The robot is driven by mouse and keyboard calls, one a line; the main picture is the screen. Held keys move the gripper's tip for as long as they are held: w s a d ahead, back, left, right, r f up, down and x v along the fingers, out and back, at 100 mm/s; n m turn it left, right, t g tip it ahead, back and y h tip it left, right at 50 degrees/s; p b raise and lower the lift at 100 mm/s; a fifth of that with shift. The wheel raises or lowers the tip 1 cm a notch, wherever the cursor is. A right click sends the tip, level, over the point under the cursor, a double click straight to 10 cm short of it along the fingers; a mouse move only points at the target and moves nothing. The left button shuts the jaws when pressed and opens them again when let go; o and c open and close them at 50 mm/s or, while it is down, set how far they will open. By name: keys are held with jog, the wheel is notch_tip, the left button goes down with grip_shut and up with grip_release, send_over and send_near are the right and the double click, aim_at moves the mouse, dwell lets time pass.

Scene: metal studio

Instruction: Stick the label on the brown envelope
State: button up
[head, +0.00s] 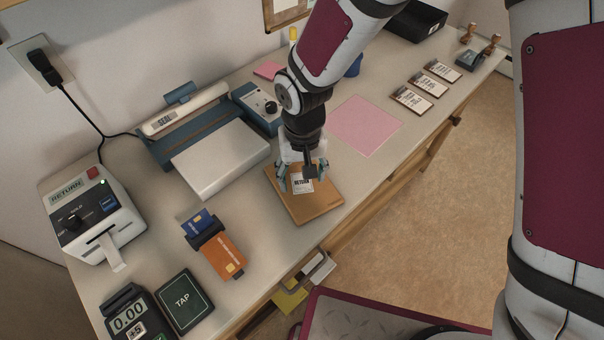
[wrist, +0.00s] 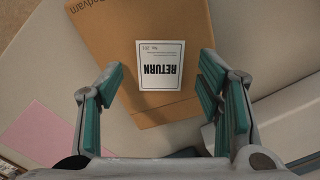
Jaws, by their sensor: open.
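The brown envelope (head: 318,207) lies flat on the bench in the middle of the head view, and it fills the upper middle of the wrist view (wrist: 110,30). The white label (wrist: 160,65), printed RETURN, lies on the envelope's face; it also shows in the head view (head: 302,184). The label looks flat against the envelope, though whether it is fully pressed down I cannot tell. My gripper (wrist: 157,82) is open right above the envelope, with its teal fingers apart on either side of the label and holding nothing. In the head view my gripper (head: 299,187) partly covers the envelope.
A label printer (head: 90,215) marked RETURN stands at left with a white strip in its slot. The sealer (head: 185,125) is behind the envelope. A pink sheet (head: 365,126) lies to the right. A card reader, payment terminal and TAP pad (head: 184,302) are in front left.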

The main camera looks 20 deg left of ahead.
notch_tip(320, 180, up, 12)
jog(key=shift+f, duration=0.25)
grip_shut()
dwell(0.3)
jog(key=shift+f, duration=0.1)
dwell(0.8)
jog(key=shift+w+f+b, duration=0.1)
jog(key=shift+f+b, duration=1.6)
jog(key=shift+f, duration=1.8)
jog(key=shift+f+b, duration=1.7)
jog(key=shift+f, duration=0.75)
jog(key=shift+r, duration=0.15)
jog(key=shift+r+p, duration=2.4)
jog(key=shift+r, duration=0.5)
